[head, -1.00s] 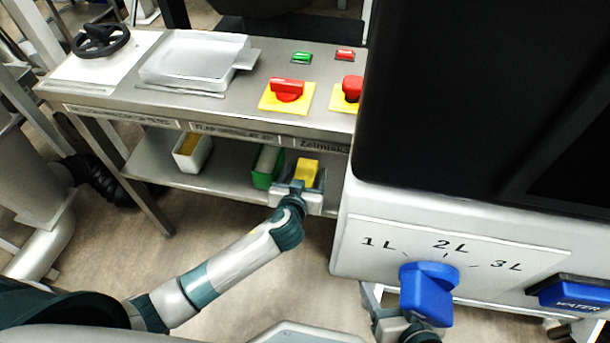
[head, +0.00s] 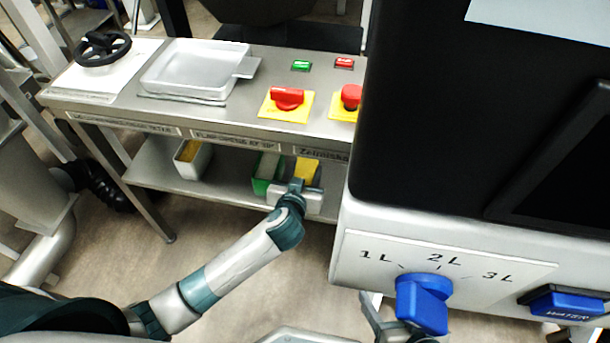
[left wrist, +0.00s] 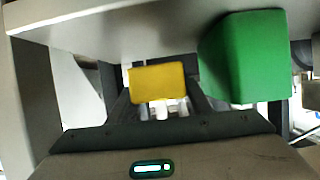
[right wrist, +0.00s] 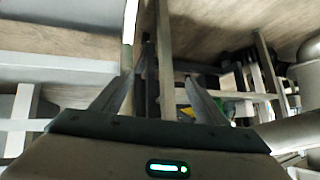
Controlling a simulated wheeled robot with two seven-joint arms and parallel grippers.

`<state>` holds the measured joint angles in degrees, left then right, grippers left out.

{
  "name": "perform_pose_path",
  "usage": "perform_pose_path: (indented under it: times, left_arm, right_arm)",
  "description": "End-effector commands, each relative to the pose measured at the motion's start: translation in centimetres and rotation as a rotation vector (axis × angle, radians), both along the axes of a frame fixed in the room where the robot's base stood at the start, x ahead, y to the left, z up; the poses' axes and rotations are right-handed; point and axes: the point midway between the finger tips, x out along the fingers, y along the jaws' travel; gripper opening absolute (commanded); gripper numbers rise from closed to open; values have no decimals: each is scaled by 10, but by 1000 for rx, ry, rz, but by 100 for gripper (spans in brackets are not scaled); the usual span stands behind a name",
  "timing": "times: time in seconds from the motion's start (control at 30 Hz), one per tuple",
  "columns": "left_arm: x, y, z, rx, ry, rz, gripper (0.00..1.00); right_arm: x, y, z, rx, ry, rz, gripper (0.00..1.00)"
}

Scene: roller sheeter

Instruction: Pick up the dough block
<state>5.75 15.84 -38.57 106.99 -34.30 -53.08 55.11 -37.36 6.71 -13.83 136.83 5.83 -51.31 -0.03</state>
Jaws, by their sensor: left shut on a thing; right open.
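The dough block is a yellow block (head: 307,170) at the lower shelf, under the front edge of the table. My left gripper (head: 296,189) is at its near side and shut on it. In the left wrist view the yellow block (left wrist: 157,82) sits between the two fingers. In the head view the gripper body hides its lower part, so I cannot tell if it touches the shelf. My right gripper (right wrist: 160,100) is open and empty; in the head view it is mostly hidden at the bottom, below the blue dial.
A green container (head: 264,170) stands close to the left of the block; it also shows in the left wrist view (left wrist: 245,58). A white bin (head: 192,160) stands further left on the shelf (head: 225,182). The tabletop (head: 200,112) overhangs above. A machine with a blue dial (head: 423,300) stands at the right.

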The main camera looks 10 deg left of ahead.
Motion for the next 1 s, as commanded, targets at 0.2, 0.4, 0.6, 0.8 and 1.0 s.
perform_pose_path:
  times: [0.2, 0.4, 0.6, 0.8, 1.0]
  left_arm:
    - [0, 0, 40, -4, -3, 1, 16]
    - [0, 0, 61, -2, -2, 0, 16]
    - [0, 0, 65, -1, -1, 0, 16]
    - [0, 0, 65, 0, -1, 0, 16]
    - [0, 0, 65, 0, -1, 0, 16]
  right_arm:
    - [-13, -11, -8, -39, 102, -1, 67]
    - [-17, -17, -12, -64, 138, -3, 67]
    - [-18, -19, -14, -69, 146, -3, 67]
    - [-18, -19, -14, -69, 146, -3, 67]
    - [-18, -19, -13, -69, 145, -3, 67]
